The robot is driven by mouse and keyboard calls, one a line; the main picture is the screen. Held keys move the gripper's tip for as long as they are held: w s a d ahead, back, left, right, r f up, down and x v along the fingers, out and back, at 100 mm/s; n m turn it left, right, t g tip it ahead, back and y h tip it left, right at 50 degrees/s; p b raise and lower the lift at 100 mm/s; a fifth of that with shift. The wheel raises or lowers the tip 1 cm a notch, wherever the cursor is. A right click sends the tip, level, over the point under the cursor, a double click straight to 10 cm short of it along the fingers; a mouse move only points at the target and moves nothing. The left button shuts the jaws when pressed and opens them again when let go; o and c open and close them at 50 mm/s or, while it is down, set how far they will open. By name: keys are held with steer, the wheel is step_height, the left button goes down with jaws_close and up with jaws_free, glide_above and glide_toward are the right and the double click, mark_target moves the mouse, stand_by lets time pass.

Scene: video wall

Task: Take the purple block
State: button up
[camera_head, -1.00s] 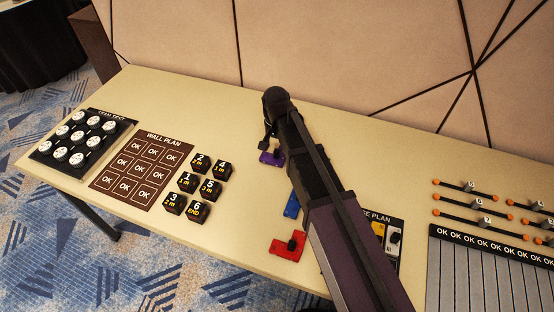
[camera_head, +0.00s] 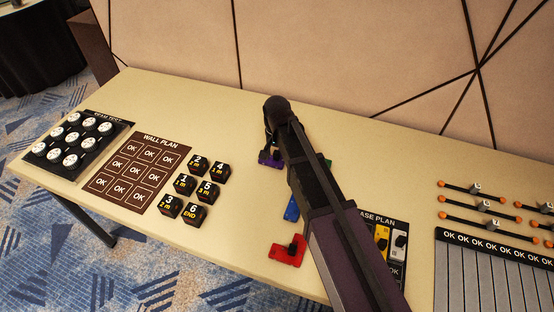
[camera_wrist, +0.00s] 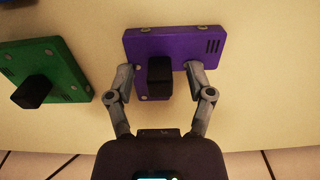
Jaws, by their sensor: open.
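The purple block (camera_wrist: 180,42) lies on the table with a black knob (camera_wrist: 159,78) standing up from it. In the wrist view, my gripper (camera_wrist: 161,80) is open, with one finger on each side of the knob. The fingertips reach over the block's near edge; I cannot tell whether they touch it. In the head view, the purple block (camera_head: 266,163) shows only in part below the end of my arm, and my fingers there are mostly hidden.
A green block (camera_wrist: 45,75) with a black knob lies left of the purple one in the wrist view. A blue block (camera_head: 292,208) and a red block (camera_head: 287,252) lie nearer the front edge. Several black numbered cubes (camera_head: 194,188) stand to the left.

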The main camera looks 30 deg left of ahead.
mark_target(277, 151)
jaws_close()
steer(key=shift+r, duration=0.2)
stand_by(0.4)
step_height(277, 151, up, 3)
steer(key=p, duration=0.3)
steer(key=s+d, duration=0.2)
steer(key=s, duration=0.2)
steer(key=s+d+r+p, duration=0.1)
steer(key=s+d, duration=0.1)
steer(key=s, duration=0.3)
steer(key=s+d+p, duration=0.1)
steer(key=s+d, duration=0.2)
steer(key=s, duration=0.2)
steer(key=shift+s+r, duration=0.2)
steer(key=shift+r, duration=0.1)
